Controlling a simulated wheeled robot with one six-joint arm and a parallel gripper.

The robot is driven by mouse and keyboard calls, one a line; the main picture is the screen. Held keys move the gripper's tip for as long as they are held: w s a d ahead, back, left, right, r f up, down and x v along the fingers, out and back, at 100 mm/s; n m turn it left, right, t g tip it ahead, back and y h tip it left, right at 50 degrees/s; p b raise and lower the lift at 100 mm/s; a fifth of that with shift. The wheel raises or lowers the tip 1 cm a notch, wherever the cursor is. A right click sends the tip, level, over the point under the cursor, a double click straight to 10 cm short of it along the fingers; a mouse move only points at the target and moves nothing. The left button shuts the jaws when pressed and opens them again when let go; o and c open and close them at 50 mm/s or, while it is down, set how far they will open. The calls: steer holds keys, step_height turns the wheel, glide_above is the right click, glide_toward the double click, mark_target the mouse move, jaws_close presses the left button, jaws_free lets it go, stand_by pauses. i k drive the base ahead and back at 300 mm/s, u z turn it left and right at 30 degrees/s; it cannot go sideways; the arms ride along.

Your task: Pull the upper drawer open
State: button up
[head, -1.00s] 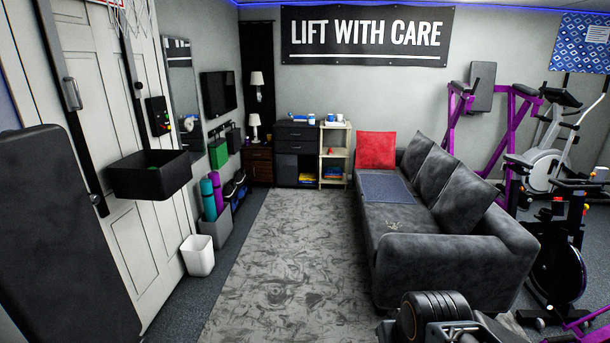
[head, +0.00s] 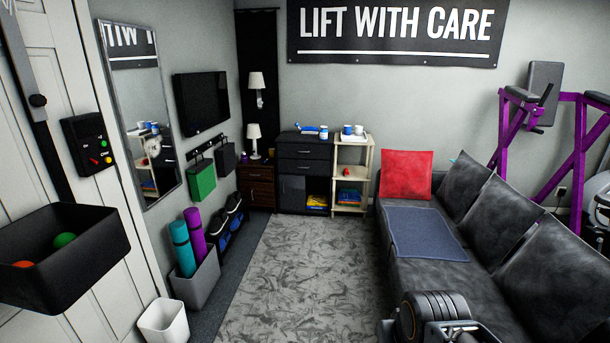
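A dark grey cabinet (head: 331,166) stands against the back wall. Below are a door panel at left and an open shelf with books at right. A part of my arm, black and ribbed, shows at the bottom right, far from the cabinet. I cannot make out my gripper's fingers.
A patterned grey rug (head: 285,270) runs clear toward the cabinet. A dark sofa (head: 425,275) with a red cushion (head: 406,174) bounds it at right. At left are a mat bin (head: 197,287), a white bin (head: 164,322) and a black wall basket (head: 75,270). A wooden shelf (head: 351,152) adjoins the cabinet.

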mark_target(295, 151)
steer(key=u, duration=0.1)
steer(key=i, duration=2.25)
steer(key=u, duration=0.35)
steer(key=i, duration=3.4)
steer(key=u, duration=0.15)
